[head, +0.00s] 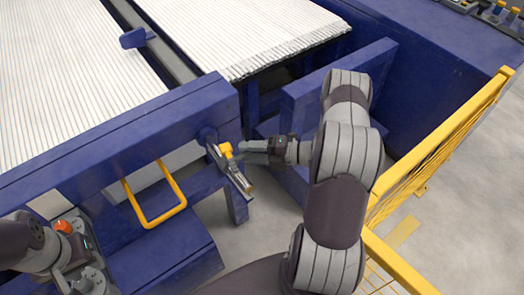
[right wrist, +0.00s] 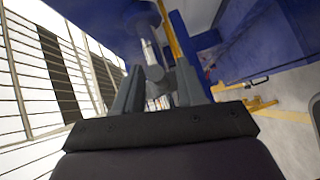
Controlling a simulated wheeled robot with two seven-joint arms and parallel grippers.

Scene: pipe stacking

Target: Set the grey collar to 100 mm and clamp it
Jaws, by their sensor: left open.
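A measuring stop with a flat scale bar (head: 238,176) sticks out from the blue frame in the head view. A yellow-orange part (head: 226,150) sits on it; the grey collar is too small to make out surely there. My right gripper (head: 246,147) points left, with its fingertips close beside this part. In the right wrist view its two fingers (right wrist: 158,85) stand apart, with a grey cylindrical part (right wrist: 155,73) between them; gaps show on both sides, and contact is unclear. My left gripper (head: 78,262) is at the lower left, open and away from the stop.
White pipes (head: 60,70) lie in rows behind the blue frame (head: 110,135). A yellow handle (head: 155,200) hangs from the frame, left of the stop. A yellow fence (head: 440,150) runs along the right.

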